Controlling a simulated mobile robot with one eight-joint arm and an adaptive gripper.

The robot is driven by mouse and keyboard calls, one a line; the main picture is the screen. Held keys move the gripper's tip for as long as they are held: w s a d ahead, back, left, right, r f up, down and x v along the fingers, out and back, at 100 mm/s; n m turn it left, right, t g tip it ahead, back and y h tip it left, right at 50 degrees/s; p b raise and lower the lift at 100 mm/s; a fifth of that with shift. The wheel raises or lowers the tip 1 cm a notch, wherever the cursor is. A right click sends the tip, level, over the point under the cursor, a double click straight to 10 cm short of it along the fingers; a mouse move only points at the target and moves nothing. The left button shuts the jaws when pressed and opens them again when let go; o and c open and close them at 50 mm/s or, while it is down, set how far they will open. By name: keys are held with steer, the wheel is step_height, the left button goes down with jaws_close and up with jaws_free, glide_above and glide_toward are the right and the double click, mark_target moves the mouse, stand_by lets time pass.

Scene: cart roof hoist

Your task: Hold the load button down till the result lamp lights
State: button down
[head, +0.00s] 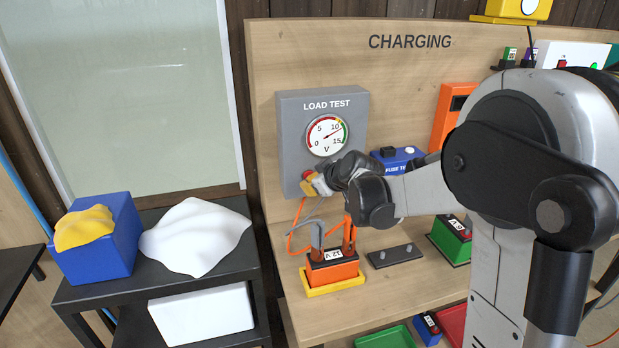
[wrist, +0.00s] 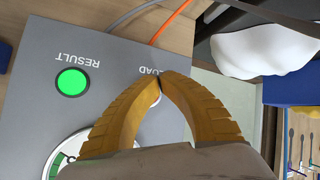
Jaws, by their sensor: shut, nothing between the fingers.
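The grey load test box (head: 290,130) stands against the wooden back panel. Its result lamp (wrist: 72,82) is bright green and looks lit in the wrist view; my gripper hides it in the head view. The load button (head: 307,174) shows red at the box's lower left. My gripper (head: 316,186) is shut and empty, its yellow fingertips at the button. In the wrist view, the fingertips (wrist: 160,80) cover most of the button, so how far it is pressed cannot be told. The voltmeter (head: 327,135) needle points between 10 and 15.
An orange 12V battery (head: 333,271) sits in a yellow tray below the box, with leads attached. A blue fuse tester (head: 396,162) is behind my arm. A black cart (head: 85,298) with a blue box (head: 110,245) and white cloth (head: 197,237) stands left.

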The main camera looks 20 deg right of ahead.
steer(key=shift+s, duration=0.8)
steer(key=shift+s, duration=0.1)
steer(key=s, duration=0.4)
steer(key=shift+s, duration=0.4)
